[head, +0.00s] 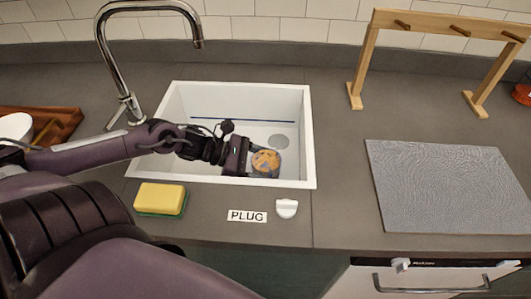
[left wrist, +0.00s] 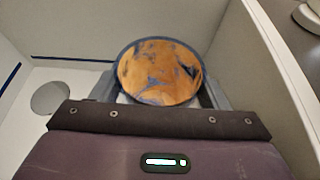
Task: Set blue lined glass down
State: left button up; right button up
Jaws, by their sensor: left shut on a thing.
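My left gripper (head: 252,161) reaches down into the white sink (head: 308,150) and is shut on a round thing, which I take to be the blue lined glass (head: 266,160). Its round end is orange-brown with blue-grey patches and a bluish rim. In the left wrist view the glass (left wrist: 160,72) sits between the two grey fingers of the left gripper (left wrist: 160,92), and its sides are mostly hidden. I cannot tell whether it touches the sink floor. My right gripper is not in view.
A tap (head: 150,8) arches behind the sink. A yellow sponge (head: 160,198), a PLUG label (head: 247,216) and a white plug (head: 287,208) lie in front. A grey textured mat (head: 450,185) lies empty at right, before a wooden peg rack (head: 450,28). The drain (head: 278,142) is bare.

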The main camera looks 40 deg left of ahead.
pick_arm(q)
notch_tip(320, 180, down, 3)
jog(key=shift+f+b, duration=0.2)
jog(key=shift+b, duration=0.25)
jog(key=shift+f, duration=0.1)
jog(key=o, duration=1.2)
